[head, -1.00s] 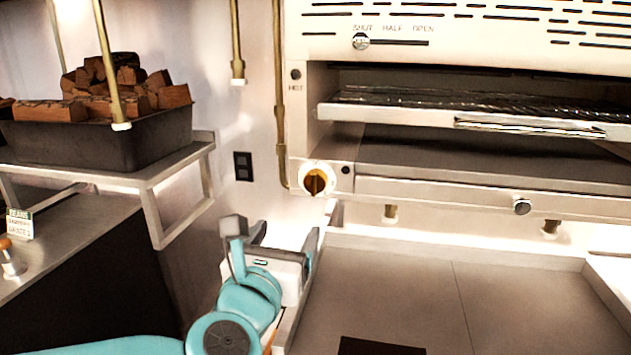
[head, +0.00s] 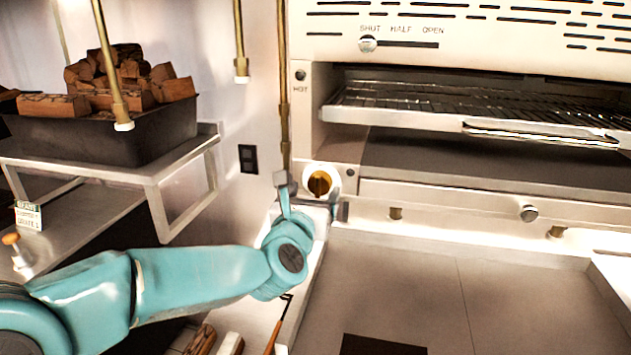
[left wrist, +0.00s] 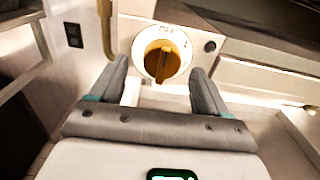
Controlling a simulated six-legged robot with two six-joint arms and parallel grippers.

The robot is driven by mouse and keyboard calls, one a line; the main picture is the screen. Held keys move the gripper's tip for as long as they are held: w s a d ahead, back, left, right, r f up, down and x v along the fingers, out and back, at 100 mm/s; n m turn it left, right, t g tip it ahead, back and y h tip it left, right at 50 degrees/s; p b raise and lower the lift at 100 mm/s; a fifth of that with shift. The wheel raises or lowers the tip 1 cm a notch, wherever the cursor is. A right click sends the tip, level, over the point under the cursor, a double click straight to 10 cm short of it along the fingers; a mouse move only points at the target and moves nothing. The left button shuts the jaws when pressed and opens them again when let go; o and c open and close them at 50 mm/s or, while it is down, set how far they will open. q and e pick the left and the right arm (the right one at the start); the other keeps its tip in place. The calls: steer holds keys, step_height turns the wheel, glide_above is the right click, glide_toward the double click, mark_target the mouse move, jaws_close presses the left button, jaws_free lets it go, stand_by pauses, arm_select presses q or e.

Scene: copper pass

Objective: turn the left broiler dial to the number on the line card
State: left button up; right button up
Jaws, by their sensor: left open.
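The left broiler dial (head: 320,182) is a brass-yellow knob on a white round plate at the lower left of the broiler front. In the left wrist view the dial (left wrist: 162,60) shows "OFF" at the top of its plate and a numeral at its right. My left gripper (head: 312,198) is just below and in front of the dial. Its two fingers (left wrist: 160,85) are open, one to each side of the dial in the picture, with no visible contact. A small card (head: 28,215) stands on the left counter; its print is too small to read surely. My right gripper is not in view.
The broiler (head: 450,187) has a slide marked SHUT, HALF, OPEN and a wire rack (head: 430,105) with a protruding handle. A brass pipe (head: 284,90) runs down left of the dial. A dark tub of wood (head: 150,135) stands on a shelf at left.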

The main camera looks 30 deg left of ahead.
arm_select(q)
steer(key=shift+x, duration=1.05)
steer(key=shift+c, duration=0.6)
steer(key=shift+d, duration=0.15)
steer(key=c, duration=0.9)
